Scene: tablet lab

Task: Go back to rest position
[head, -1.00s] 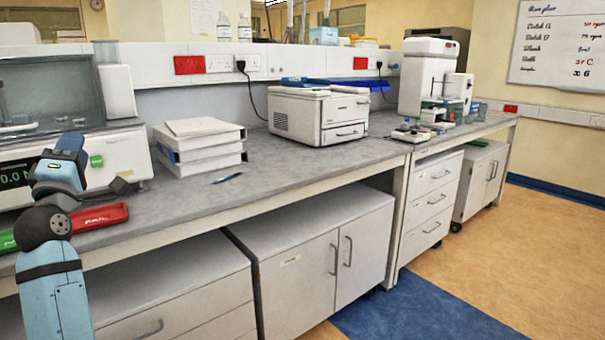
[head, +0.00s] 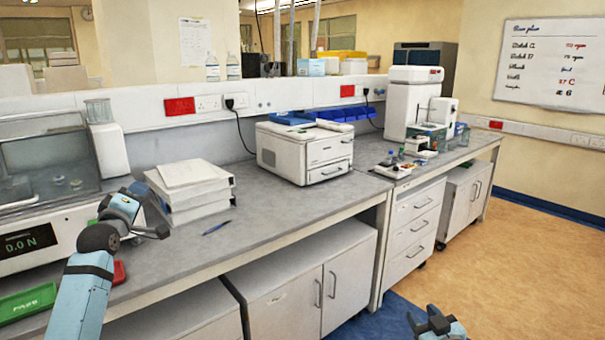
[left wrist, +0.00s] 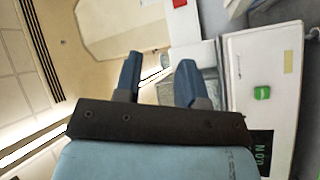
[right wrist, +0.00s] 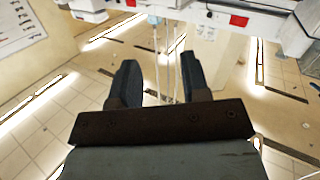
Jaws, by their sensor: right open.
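My left gripper (head: 152,210) is in front of the bench at the left of the head view, near a paper stack. In the left wrist view its two blue fingers (left wrist: 159,78) stand apart with nothing between them. My right gripper (head: 437,324) shows at the bottom edge of the head view, over the floor and clear of the bench. In the right wrist view its two dark fingers (right wrist: 160,72) are apart and empty.
The long grey bench (head: 270,205) runs across the view. On it are a force tester (head: 40,240), a green PASS tray (head: 28,302), a red tray (head: 119,273) partly hidden by my left arm, a paper stack (head: 192,190), a pen (head: 216,227) and a printer (head: 302,150). Open floor (head: 500,270) lies at right.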

